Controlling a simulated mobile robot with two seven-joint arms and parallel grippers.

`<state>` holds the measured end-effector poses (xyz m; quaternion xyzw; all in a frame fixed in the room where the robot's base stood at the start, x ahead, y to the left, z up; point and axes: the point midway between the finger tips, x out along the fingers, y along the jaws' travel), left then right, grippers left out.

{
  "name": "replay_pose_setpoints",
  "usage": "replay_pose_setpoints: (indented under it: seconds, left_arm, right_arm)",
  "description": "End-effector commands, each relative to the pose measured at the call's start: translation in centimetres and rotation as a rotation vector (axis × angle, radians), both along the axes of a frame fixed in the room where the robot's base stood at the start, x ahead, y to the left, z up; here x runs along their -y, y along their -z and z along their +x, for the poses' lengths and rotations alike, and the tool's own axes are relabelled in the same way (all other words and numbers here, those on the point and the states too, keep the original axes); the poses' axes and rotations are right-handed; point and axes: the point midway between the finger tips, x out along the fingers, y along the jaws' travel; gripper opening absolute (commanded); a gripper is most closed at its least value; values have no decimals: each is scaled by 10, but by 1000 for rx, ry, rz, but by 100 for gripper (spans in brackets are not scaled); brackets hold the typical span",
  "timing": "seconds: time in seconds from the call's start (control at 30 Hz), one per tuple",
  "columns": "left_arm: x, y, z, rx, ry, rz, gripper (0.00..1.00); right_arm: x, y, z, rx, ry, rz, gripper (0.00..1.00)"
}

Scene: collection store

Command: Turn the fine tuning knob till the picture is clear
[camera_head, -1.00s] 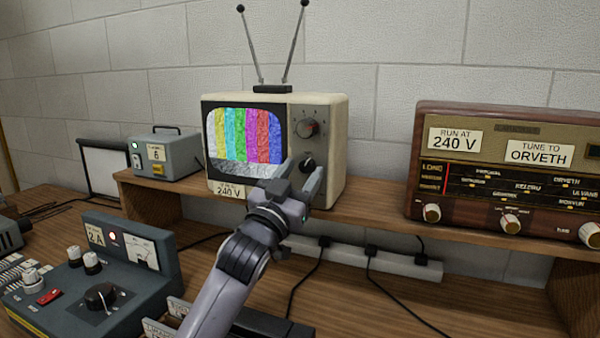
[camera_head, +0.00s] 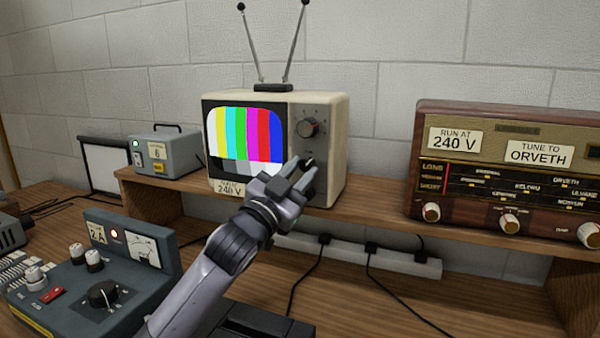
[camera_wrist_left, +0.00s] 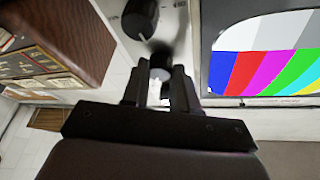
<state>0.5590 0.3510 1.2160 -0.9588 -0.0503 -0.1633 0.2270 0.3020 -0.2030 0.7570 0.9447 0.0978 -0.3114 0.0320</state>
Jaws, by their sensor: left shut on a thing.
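The television (camera_head: 320,100) stands on the wooden shelf, and its screen (camera_head: 246,135) shows clean, sharp colour bars with no visible snow. Its upper knob (camera_head: 308,128) is free; it also shows in the left wrist view (camera_wrist_left: 140,18). My left gripper (camera_head: 304,170) is at the lower right of the television's front, shut on the lower, fine tuning knob (camera_wrist_left: 161,66). The fingers partly hide this knob in the head view. The left wrist view shows the fingers (camera_wrist_left: 160,80) on either side of it. My right gripper is in neither view.
A radio (camera_head: 510,170) with several knobs stands right on the shelf (camera_head: 375,212). A grey box (camera_head: 170,152) stands left of the television. A dark control panel unit (camera_head: 120,270) is at the front left. A power strip (camera_head: 400,262) with cables lies below the shelf.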

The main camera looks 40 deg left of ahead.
Motion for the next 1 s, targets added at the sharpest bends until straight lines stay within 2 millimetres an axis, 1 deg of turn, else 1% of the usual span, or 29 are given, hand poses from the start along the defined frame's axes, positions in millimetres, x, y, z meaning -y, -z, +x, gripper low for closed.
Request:
replay_pose_setpoints:
  seconds: [0.17,0.5,0.53,0.57,0.6,0.87,1.0]
  left_arm:
    - [0,0,0,-14,0,63,0]
    - [0,0,0,-16,1,68,0]
    - [0,0,0,-16,1,68,38]
    - [0,0,0,-16,1,68,48]
    - [0,0,0,-16,1,68,54]
    - [0,0,0,-16,0,68,54]
    - [0,4,-7,-17,1,68,54]
  right_arm:
    - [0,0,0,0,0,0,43]
    - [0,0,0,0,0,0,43]
    - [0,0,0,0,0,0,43]
    - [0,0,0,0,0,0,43]
    - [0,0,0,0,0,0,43]
    - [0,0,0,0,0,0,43]
    - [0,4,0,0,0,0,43]
